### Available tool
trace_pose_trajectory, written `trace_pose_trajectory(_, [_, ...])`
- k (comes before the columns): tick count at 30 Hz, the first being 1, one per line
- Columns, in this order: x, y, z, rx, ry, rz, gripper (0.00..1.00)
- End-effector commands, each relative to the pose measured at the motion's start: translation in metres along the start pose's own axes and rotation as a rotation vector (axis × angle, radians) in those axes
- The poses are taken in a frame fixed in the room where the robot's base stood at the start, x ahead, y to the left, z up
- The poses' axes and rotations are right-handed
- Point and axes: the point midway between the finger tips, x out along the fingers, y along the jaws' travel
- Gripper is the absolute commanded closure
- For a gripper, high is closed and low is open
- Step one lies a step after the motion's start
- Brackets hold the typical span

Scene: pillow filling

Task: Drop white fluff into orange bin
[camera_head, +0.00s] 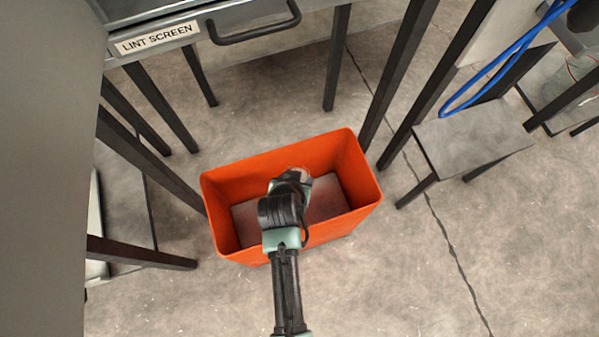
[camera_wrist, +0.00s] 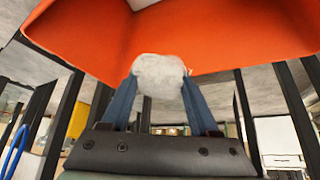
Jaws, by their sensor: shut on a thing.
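The orange bin (camera_head: 352,172) stands on the floor in the middle of the head view, open at the top. Its orange wall also fills the top of the wrist view (camera_wrist: 90,35). My gripper (camera_wrist: 160,85) is shut on a clump of white fluff (camera_wrist: 158,70), held between its two blue fingers. In the head view my arm reaches over the bin's near rim, and the wrist is above the bin opening. My fingertips and the fluff are mostly hidden behind the wrist there. The part of the bin floor that shows looks grey.
A grey machine with a drawer labelled LINT SCREEN (camera_head: 157,38) and a black handle (camera_head: 254,27) stands behind the bin. Dark metal legs rise close to the bin on both sides. A low grey stool (camera_head: 470,140) is at right. Open concrete floor lies at lower right.

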Motion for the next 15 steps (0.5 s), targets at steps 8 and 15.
trace_pose_trajectory(8, [0.030, 0.000, 0.020, 0.000, 0.000, 0.000, 0.91])
trace_pose_trajectory(15, [0.045, 0.000, 0.029, 0.000, 0.000, 0.000, 0.91])
